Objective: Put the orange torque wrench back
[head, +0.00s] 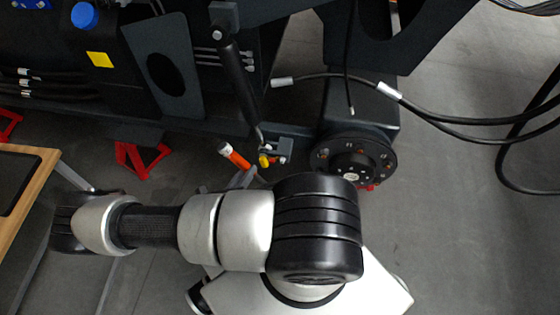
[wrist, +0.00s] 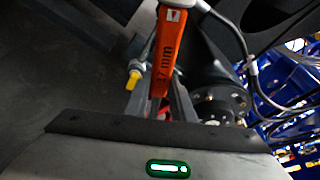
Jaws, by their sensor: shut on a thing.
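The orange torque wrench (head: 238,158) shows in the head view just beyond my arm, tilted, with a pale end toward the upper left. My gripper (head: 246,177) is at its lower end, partly hidden by my arm. In the wrist view the orange wrench (wrist: 166,50) stands up between the fingers of my gripper (wrist: 158,104), with black lettering ending in "mm" on its side. My gripper is shut on it.
A wooden-edged table (head: 28,205) with a dark inset is at the left edge. The dark chassis (head: 180,65) spans the top, with a wheel hub (head: 352,160) right of the wrench. A yellow-tipped fitting (head: 265,160) is close beside the wrench. Black hoses (head: 440,118) hang at right. Grey floor is open at lower right.

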